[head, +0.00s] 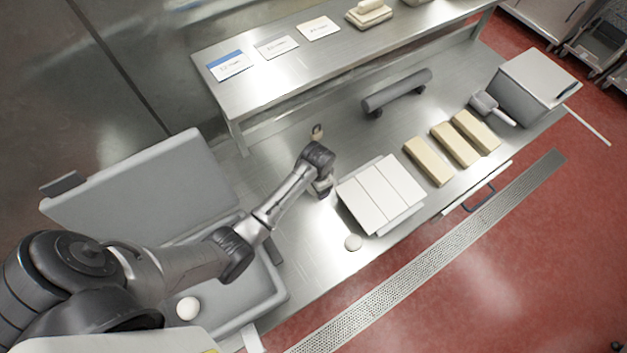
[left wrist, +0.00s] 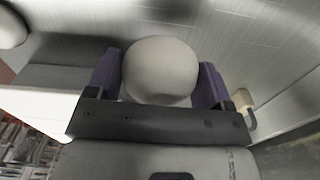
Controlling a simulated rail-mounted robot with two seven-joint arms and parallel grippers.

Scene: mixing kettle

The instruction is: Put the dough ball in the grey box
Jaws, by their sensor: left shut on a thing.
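My left gripper (head: 324,190) is over the steel table, left of the white boards. In the left wrist view its purple fingers are shut on a round white dough ball (left wrist: 160,68). In the head view the gripper hides this ball. My right gripper is not in view.
White boards (head: 380,193) lie mid-table, with tan blocks (head: 429,162) to their right. A grey roller (head: 397,92), a scoop (head: 490,107) and a lidded bin (head: 533,85) stand farther off. A raised shelf (head: 300,70) with cards runs along the back. A small tan-handled item (head: 318,131) is behind my gripper.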

